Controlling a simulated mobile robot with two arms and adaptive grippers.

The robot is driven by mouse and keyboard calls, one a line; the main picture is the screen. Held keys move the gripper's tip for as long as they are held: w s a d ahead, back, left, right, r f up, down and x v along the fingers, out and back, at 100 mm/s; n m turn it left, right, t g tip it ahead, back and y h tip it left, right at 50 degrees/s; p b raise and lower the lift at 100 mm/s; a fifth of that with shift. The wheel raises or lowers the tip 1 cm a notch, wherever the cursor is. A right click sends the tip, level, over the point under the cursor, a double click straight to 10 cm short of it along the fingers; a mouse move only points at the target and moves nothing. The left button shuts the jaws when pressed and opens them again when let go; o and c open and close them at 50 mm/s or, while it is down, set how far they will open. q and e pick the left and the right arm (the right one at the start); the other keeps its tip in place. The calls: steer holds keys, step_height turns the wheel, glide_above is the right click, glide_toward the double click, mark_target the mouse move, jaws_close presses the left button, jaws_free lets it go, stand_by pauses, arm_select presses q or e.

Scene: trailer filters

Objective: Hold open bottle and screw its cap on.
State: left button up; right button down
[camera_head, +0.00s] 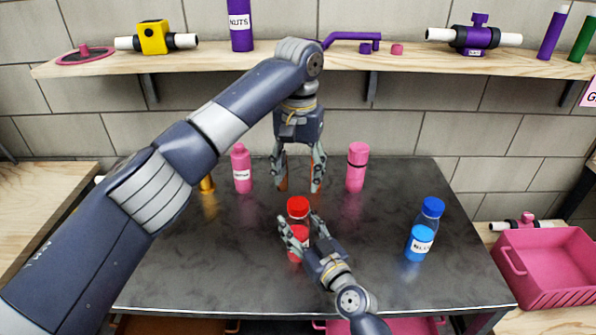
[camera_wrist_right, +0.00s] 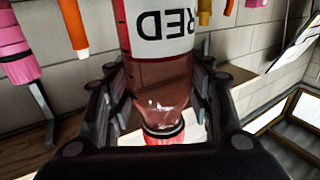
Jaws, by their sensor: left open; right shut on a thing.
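The red bottle (camera_head: 296,245) stands on the dark table with its red cap (camera_head: 298,207) at the top. In the right wrist view the bottle (camera_wrist_right: 155,62) appears upside down, with its "RED" label and clear shoulder. The cap (camera_wrist_right: 163,137) is in line with the neck; I cannot tell whether it is threaded on. My right gripper (camera_head: 296,229) is shut on the bottle, just below the cap. My left gripper (camera_head: 300,188) is open and empty, pointing down behind and above the cap, apart from it.
Pink bottles (camera_head: 241,170) (camera_head: 356,168) stand on either side of my left gripper. A blue bottle (camera_head: 420,241) stands at the right. Orange shapes show beside my left fingertips. A shelf (camera_head: 210,58) runs behind; a pink crate (camera_head: 548,265) is at the right. The table's front left is clear.

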mark_target(298, 203)
arm_select(q)
steer(key=n, duration=0.5)
steer(key=shift+r, duration=0.1)
steer(key=n, duration=0.3)
steer(key=shift+s+r, duration=0.1)
steer(key=shift+s, duration=0.05)
steer(key=shift+f, duration=4.05)
steer(key=c, duration=1.1)
